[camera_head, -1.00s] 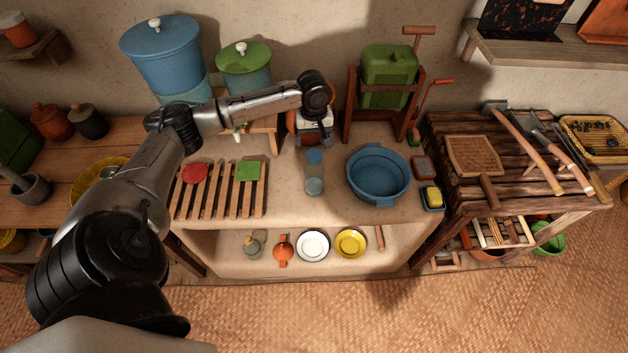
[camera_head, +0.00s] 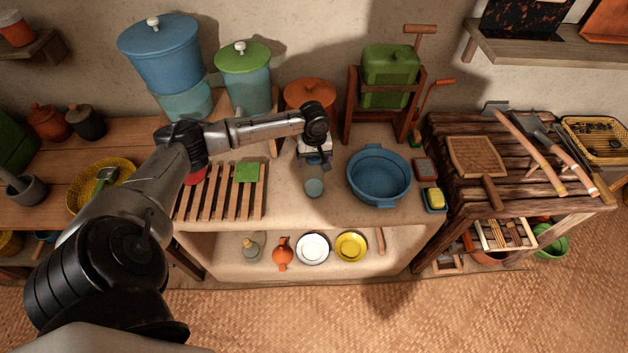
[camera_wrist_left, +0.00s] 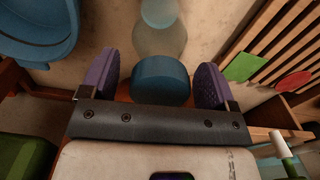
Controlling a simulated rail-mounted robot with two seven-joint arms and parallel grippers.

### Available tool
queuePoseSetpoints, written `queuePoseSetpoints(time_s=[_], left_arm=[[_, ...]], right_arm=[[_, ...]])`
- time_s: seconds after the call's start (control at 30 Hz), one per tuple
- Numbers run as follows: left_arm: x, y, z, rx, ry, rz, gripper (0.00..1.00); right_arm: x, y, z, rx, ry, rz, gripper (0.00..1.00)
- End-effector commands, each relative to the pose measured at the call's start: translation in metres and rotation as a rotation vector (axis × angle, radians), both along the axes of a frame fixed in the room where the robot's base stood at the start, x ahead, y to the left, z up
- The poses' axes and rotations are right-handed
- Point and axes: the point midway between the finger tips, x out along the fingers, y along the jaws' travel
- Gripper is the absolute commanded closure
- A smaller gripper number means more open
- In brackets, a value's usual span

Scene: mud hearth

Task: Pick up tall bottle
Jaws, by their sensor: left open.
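The tall bottle (camera_head: 314,187) stands on the counter left of the blue basin, pale and teal in its visible lower part. In the left wrist view, its blue cap (camera_wrist_left: 160,80) sits between my two purple finger pads, with the pale bottle body (camera_wrist_left: 158,40) beyond. My left gripper (camera_head: 315,165) is over the bottle's upper end and hides the cap in the head view. The left gripper (camera_wrist_left: 157,66) is open, with a gap visible on each side of the cap. My right gripper is not in view.
The blue basin (camera_head: 379,175) is close on the right. A slatted rack (camera_head: 220,200) with a green square (camera_head: 247,172) is on the left. An orange-lidded pot (camera_head: 310,94) and a green container (camera_head: 389,76) stand behind. The counter front is clear.

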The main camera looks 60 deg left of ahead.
Motion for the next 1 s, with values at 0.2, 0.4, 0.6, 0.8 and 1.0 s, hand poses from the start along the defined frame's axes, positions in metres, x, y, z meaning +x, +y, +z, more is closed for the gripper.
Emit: queuePoseSetpoints(time_s=[0.2, 0.4, 0.6, 0.8, 1.0], left_arm=[[-0.0001, 0.0001, -0.0043, 0.001, 0.000, 0.000, 0.18], [-0.0001, 0.0002, -0.0041, 0.001, 0.000, 0.000, 0.33], [-0.0001, 0.0002, -0.0040, 0.001, 0.000, 0.000, 0.52], [-0.0001, 0.0003, -0.0040, 0.001, 0.000, 0.000, 0.71], [0.0001, 0.0004, -0.0036, 0.001, -0.002, 0.000, 0.85]], right_arm=[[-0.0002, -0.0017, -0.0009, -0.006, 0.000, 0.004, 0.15], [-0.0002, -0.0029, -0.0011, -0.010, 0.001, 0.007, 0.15], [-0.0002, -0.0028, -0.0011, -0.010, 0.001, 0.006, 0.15], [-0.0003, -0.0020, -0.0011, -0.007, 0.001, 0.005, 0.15], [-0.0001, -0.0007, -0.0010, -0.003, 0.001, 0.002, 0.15]])
